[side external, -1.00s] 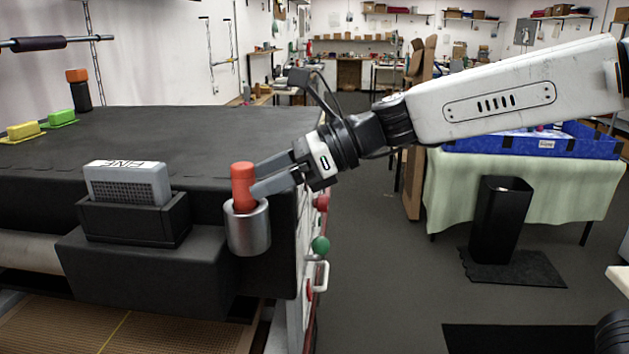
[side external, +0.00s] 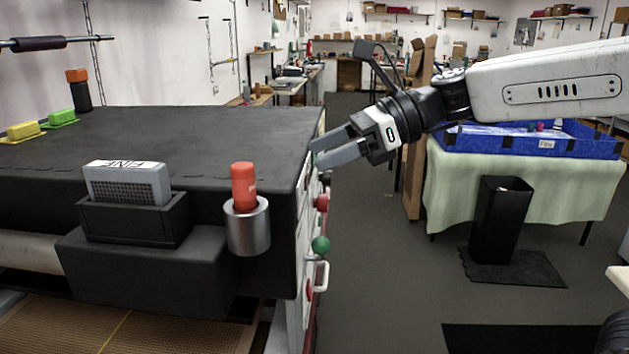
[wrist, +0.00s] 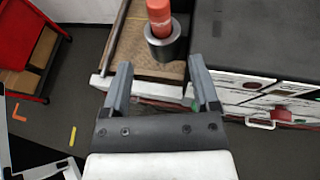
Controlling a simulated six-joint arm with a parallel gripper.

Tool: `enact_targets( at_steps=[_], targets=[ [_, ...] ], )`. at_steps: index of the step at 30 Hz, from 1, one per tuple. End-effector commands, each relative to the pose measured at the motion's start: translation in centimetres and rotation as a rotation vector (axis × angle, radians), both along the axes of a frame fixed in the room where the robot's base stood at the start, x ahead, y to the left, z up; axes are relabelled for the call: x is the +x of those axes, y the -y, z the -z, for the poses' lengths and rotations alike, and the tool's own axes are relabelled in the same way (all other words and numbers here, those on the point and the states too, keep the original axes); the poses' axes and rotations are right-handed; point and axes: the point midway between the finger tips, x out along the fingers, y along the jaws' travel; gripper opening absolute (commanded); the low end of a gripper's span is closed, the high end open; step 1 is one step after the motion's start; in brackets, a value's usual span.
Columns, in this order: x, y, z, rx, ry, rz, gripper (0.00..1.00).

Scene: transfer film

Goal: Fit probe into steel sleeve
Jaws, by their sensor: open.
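The orange-red probe (side external: 243,182) stands upright in the steel sleeve (side external: 248,232) at the front right corner of the black machine. Its lower part is hidden inside the sleeve. In the wrist view the probe (wrist: 159,14) and the sleeve (wrist: 167,46) show just beyond the fingertips. My gripper (side external: 316,152) is open and empty, to the right of the probe and apart from it. It also shows open in the wrist view (wrist: 161,72), with nothing between its fingers.
A grey block marked FINE (side external: 128,183) sits in a black holder (side external: 135,222) left of the sleeve. Red and green knobs (side external: 320,244) stick out from the machine's right side. A blue tray (side external: 545,140) lies on a covered table at right. The machine's top is mostly clear.

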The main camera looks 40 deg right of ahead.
Motion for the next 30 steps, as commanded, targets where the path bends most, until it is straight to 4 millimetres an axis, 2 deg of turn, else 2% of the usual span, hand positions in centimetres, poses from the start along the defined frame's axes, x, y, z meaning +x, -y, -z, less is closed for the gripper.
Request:
enact_targets(
  at_steps=[10, 14, 17, 20, 26, 30],
  targets=[
    [0.0, 0.0, 0.2, -0.007, 0.002, -0.001, 0.78],
    [0.1, 0.4, 1.4, -0.058, 0.018, -0.009, 0.78],
    [0.2, 1.0, 3.4, -0.15, 0.045, -0.031, 0.78],
    [0.2, 2.0, 6.4, -0.29, 0.089, -0.075, 0.78],
    [-0.7, 5.1, 13.9, -0.663, 0.209, -0.269, 0.78],
    [-2.0, 7.6, 18.8, -0.916, 0.305, -0.485, 0.78]
  ],
)
